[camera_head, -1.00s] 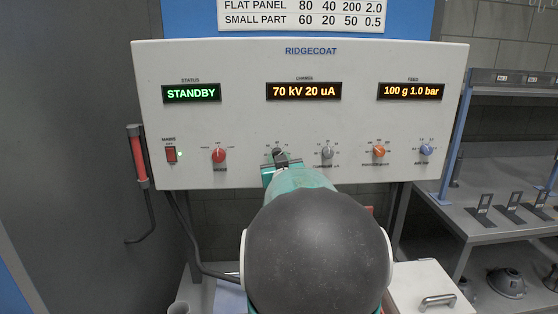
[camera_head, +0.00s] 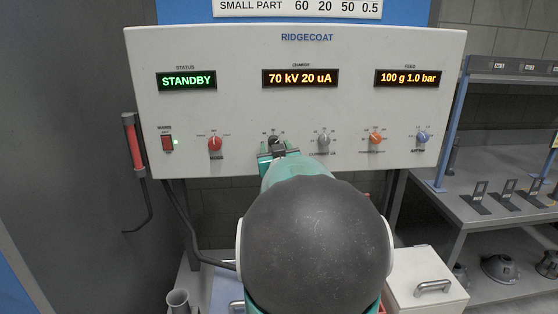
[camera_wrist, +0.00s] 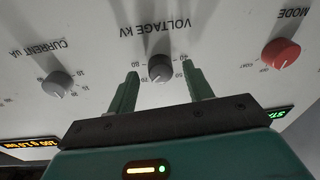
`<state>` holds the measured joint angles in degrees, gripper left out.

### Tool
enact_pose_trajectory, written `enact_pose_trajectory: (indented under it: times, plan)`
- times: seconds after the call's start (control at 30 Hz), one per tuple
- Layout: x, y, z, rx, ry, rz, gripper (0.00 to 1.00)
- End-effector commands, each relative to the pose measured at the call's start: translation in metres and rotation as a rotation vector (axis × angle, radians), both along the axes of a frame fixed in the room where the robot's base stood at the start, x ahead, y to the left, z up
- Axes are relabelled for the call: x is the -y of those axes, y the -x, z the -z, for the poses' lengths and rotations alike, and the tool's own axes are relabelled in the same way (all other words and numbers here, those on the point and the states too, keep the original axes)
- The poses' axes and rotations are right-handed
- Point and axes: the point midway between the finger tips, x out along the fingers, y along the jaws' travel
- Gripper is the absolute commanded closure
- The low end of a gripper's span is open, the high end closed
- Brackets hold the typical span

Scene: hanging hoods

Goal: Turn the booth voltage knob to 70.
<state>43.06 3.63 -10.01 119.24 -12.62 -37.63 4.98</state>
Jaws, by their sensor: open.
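My gripper (camera_wrist: 160,88) is open, with one finger on either side of the knob and a visible gap to each. In the head view my gripper (camera_head: 277,152) is at the panel (camera_head: 330,50) and partly hides the voltage knob (camera_head: 276,141). The charge display (camera_head: 300,78) reads 70 kV 20 uA. The status display (camera_head: 186,80) reads STANDBY.
The red mode knob (camera_head: 215,143) and grey current knob (camera_head: 323,140) flank the voltage knob. An orange knob (camera_head: 376,138) and a blue knob (camera_head: 422,137) sit further right. A red mains switch (camera_head: 167,142) is at left. A shelf (camera_head: 490,210) stands right.

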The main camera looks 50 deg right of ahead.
Motion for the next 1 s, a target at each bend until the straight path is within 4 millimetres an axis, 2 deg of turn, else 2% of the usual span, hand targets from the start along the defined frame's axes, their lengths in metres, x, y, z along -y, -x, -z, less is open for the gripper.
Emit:
enact_pose_trajectory:
  times: [0.6,0.8,1.0]
  plan:
    - [-0.08,0.078,0.007,0.002,-0.001,0.0,0.49]
    - [-0.091,0.09,0.009,0.001,-0.001,0.0,0.49]
    - [-0.092,0.091,0.009,-0.001,-0.001,0.0,0.49]
